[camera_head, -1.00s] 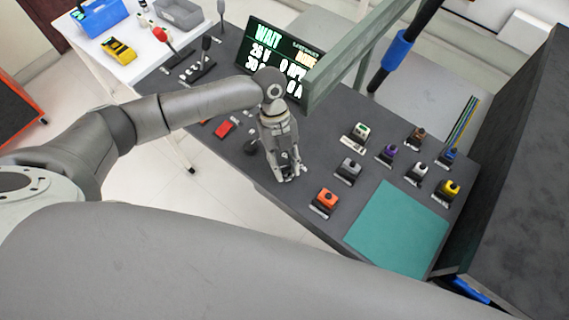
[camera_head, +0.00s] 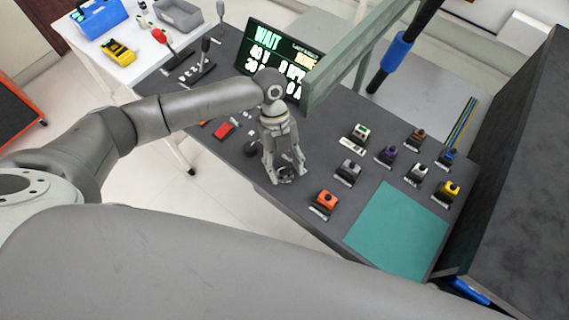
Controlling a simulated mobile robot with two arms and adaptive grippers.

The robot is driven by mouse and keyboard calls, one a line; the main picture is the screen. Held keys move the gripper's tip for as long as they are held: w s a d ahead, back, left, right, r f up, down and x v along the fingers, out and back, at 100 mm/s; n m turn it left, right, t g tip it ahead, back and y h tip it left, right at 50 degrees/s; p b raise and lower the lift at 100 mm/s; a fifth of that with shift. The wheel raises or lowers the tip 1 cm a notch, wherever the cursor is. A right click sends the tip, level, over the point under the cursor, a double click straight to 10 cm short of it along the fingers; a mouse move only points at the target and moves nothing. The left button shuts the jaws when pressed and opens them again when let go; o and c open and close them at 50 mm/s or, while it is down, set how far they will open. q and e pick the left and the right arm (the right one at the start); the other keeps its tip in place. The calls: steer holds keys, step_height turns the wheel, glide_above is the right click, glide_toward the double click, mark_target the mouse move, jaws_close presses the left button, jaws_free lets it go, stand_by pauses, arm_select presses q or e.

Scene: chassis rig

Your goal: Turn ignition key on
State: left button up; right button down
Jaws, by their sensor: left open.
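My left gripper (camera_head: 287,172) reaches down to the front edge of the dark grey console (camera_head: 300,203). Its fingers are spread, one on each side of a small dark round part (camera_head: 286,171) on the console top. This part may be the ignition switch; the key itself is too small and too covered by the fingers to make out. I cannot tell whether the fingers touch it. A display (camera_head: 279,55) behind the gripper reads "WAIT" with rows of numbers. My right gripper is not in view.
An orange block (camera_head: 324,201) and a grey block (camera_head: 348,171) stand right of the gripper, with several coloured ones beyond. A teal mat (camera_head: 398,228) lies at the right front. A red switch (camera_head: 224,130) and levers (camera_head: 205,56) are left. A green beam (camera_head: 365,55) crosses above.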

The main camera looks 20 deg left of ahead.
arm_select(q)
steer(key=v, duration=1.2)
